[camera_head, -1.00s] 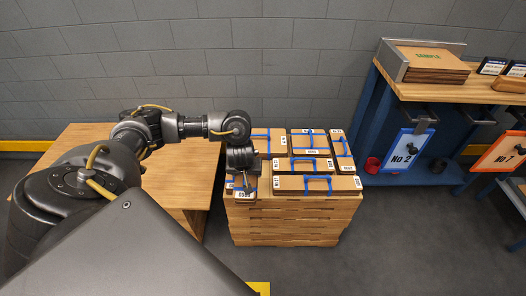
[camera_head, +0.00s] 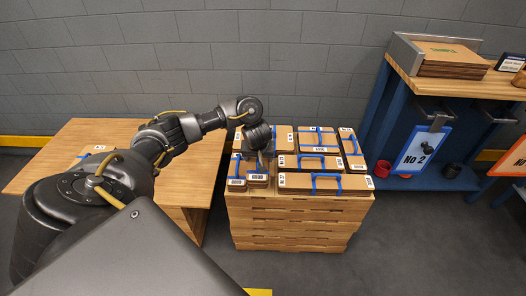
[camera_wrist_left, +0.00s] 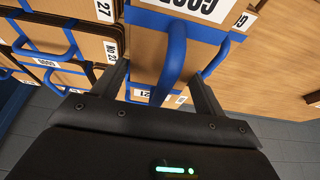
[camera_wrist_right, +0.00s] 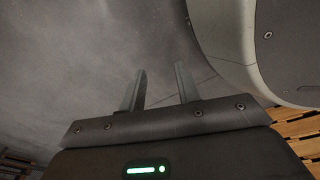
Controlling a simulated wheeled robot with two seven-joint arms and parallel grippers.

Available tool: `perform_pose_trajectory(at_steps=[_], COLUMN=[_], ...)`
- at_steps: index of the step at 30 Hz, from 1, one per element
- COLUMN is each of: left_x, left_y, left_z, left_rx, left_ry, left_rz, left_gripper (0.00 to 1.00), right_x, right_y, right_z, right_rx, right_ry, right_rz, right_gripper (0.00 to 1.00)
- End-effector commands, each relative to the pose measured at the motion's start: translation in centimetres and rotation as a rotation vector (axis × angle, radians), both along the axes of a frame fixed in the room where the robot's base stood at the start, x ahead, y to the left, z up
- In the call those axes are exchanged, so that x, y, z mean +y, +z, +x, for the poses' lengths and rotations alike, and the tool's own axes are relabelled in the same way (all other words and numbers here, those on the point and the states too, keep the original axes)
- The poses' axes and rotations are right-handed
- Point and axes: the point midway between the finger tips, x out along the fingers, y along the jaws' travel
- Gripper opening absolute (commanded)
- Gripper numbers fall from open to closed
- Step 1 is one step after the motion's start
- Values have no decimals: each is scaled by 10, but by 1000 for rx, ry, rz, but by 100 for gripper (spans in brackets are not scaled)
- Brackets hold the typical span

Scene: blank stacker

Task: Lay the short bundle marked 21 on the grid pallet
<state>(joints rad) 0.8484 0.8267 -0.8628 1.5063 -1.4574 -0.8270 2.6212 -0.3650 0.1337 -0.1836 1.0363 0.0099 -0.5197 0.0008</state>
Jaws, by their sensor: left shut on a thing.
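My left gripper (camera_head: 262,158) is shut on the blue handle (camera_wrist_left: 175,55) of a narrow brown bundle (camera_wrist_left: 147,52) with a white end label. That bundle also shows in the head view (camera_head: 258,178), at the front left of the stacked wooden pallet (camera_head: 290,228). A similar narrow bundle (camera_head: 236,180) lies just left of it.
Several blue-strapped bundles cover the pallet, including a long front one (camera_head: 325,183) and a shorter one behind it (camera_head: 311,162). A wooden table (camera_head: 60,165) stands left, with a labelled item near my arm. A blue-framed bench (camera_head: 455,90) stands right.

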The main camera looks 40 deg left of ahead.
Motion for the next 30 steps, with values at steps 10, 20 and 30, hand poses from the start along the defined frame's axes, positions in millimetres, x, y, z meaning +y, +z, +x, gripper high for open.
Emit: perform_pose_trajectory(at_steps=[10, 20, 30], left_x=[5, 10, 11], left_y=[-27, -43, -45], left_z=[19, 33, 36], left_rx=[-2, -2, -2], left_ry=[1, 1, 1], left_rz=[-1, 0, 0], left_gripper=[48, 48, 48], right_x=[35, 48, 49], right_y=[52, 111, 125], right_z=[68, 99, 102], right_rx=[-51, -86, -92], right_ry=[-17, -25, -28], right_rz=[40, 56, 58], right_gripper=[33, 33, 33])
